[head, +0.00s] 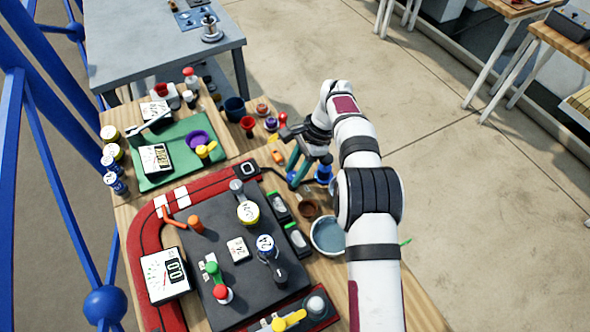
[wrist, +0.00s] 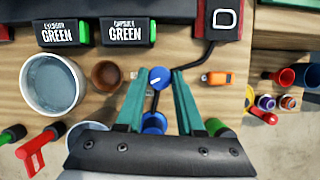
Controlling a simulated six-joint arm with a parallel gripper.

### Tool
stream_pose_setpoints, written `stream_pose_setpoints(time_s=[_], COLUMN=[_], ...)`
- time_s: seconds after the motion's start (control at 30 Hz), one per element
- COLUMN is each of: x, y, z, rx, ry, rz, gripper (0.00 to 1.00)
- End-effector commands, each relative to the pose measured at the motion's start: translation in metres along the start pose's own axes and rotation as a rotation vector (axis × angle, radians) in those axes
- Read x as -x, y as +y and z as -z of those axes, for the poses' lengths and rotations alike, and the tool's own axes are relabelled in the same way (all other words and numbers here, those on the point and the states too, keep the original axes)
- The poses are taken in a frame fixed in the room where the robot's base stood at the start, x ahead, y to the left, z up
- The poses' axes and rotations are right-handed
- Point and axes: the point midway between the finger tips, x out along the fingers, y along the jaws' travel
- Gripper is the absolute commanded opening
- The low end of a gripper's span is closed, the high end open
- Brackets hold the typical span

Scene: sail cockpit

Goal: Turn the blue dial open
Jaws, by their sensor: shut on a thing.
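The blue dial (wrist: 160,77) is a small round knob with a white mark, seen from above in the wrist view. The mark points to the left, slightly downward. My gripper (wrist: 161,75) has its two green fingers on either side of the dial and is shut on it. In the head view my gripper (head: 296,174) reaches down to the table just right of the dark panel, and its fingers mostly hide the dial. A blue round part (wrist: 153,122) shows between the fingers nearer my wrist, partly covered by the gripper body.
A dark cable (wrist: 207,55) runs from the panel edge close by the dial. A grey-blue bowl (wrist: 54,80), a brown cup (wrist: 106,74) and an orange toy car (wrist: 217,79) stand around the gripper. Several small cups are at the right.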

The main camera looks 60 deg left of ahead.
Motion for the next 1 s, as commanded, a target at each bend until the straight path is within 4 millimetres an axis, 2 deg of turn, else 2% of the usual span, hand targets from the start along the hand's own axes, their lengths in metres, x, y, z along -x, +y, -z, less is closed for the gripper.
stream_pose_setpoints(time_s=[0.4, 1.0], x=[-0.0001, 0.0002], y=[-0.0018, -0.0018], z=[0.0000, -0.0003], rx=[0.247, 0.324], ry=[0.002, 0.001], rz=[-0.102, -0.134], gripper=[0.00, 0.00])
